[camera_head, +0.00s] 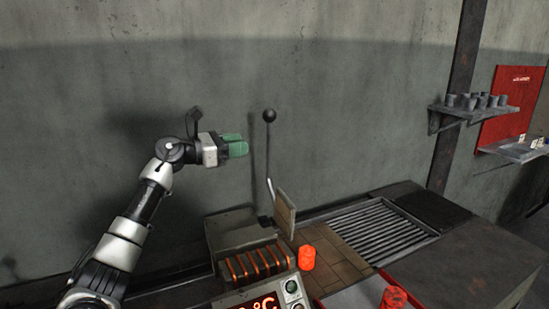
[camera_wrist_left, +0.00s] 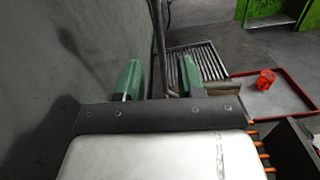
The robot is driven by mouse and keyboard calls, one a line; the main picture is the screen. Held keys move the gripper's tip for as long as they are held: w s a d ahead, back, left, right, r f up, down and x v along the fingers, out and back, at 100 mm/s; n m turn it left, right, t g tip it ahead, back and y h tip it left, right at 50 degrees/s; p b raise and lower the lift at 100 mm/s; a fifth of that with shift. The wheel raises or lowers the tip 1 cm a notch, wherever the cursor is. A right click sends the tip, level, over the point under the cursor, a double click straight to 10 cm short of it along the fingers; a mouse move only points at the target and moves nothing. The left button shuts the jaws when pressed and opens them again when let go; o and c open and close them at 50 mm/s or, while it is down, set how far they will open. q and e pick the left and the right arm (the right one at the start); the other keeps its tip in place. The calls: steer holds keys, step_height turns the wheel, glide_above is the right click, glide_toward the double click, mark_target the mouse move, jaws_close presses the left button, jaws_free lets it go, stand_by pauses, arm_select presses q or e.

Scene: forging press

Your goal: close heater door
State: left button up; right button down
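The heater (camera_head: 240,232) is a grey box with glowing orange coils along its front. A tan panel, apparently the heater door (camera_head: 285,213), stands raised at its right end. A thin upright lever (camera_head: 268,160) with a black ball knob (camera_head: 269,116) rises beside the panel. My left gripper (camera_head: 240,146) has green fingers and hangs above the heater, just left of the lever. In the left wrist view its fingers (camera_wrist_left: 160,82) are apart, with the lever rod (camera_wrist_left: 159,45) seen between them; I see no grip on it. My right gripper is out of view.
A glowing orange cylinder (camera_head: 307,257) stands on the tiled surface right of the heater. Another glowing cylinder (camera_head: 395,298) is at the red-rimmed tray (camera_head: 350,298). A metal grille (camera_head: 372,231) lies behind. The concrete wall (camera_head: 90,130) is close behind my left arm.

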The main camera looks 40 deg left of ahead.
arm_select(q)
steer(key=p+x, duration=0.4)
steer(key=x, duration=0.7)
steer(key=shift+f+p, duration=0.25)
steer(key=shift+p, duration=0.05)
jaws_close()
